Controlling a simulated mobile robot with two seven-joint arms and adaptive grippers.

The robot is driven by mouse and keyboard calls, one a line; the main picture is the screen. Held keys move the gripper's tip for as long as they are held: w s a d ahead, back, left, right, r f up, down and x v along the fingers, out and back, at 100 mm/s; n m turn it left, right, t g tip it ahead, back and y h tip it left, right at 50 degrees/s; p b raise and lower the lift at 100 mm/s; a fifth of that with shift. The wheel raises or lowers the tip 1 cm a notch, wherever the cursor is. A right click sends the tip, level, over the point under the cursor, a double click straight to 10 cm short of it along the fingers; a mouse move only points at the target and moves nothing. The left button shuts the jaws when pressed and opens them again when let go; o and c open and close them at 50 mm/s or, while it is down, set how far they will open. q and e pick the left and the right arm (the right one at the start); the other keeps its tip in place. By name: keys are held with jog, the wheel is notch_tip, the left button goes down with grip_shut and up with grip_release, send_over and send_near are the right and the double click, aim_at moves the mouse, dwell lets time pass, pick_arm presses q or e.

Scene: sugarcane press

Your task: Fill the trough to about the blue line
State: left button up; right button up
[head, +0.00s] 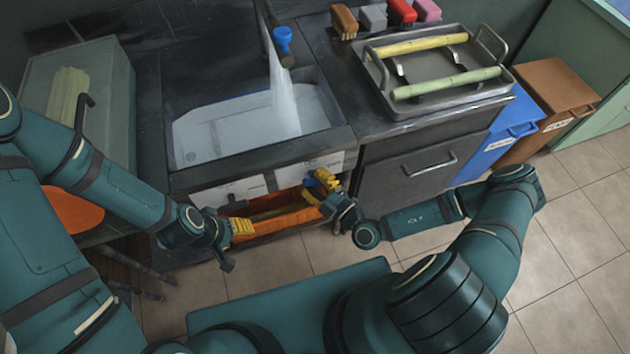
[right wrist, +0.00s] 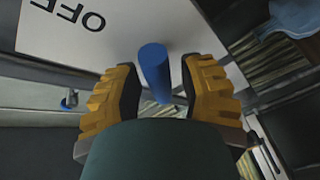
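The trough (head: 200,147) is a pale grey basin set in the dark counter. A white stream of water (head: 283,100) falls into it from a pipe above, and water covers its bottom. I cannot make out a blue line. Below, a white panel (right wrist: 120,30) reads "OFF". A blue cylindrical handle (right wrist: 155,70) stands out from it, between the yellow fingers of my right gripper (right wrist: 160,97). The fingers are open, with gaps beside the handle. My right gripper also shows in the head view (head: 322,187). My left gripper (head: 238,230) is low at the left; its opening is unclear.
A blue tap knob (head: 283,39) sits on the pipe. A metal tray (head: 440,100) with cane pieces and several brushes (head: 373,17) are on the right counter. An orange crate (head: 285,220) is under the trough. Blue (head: 512,130) and brown bins (head: 553,85) stand at right.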

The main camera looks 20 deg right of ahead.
dwell(0.3)
jog(key=r+v, duration=0.1)
jog(key=v, duration=1.1)
jog(key=shift+f, duration=0.45)
jog(key=shift+o, duration=0.2)
jog(key=shift+a, duration=0.1)
dwell(1.5)
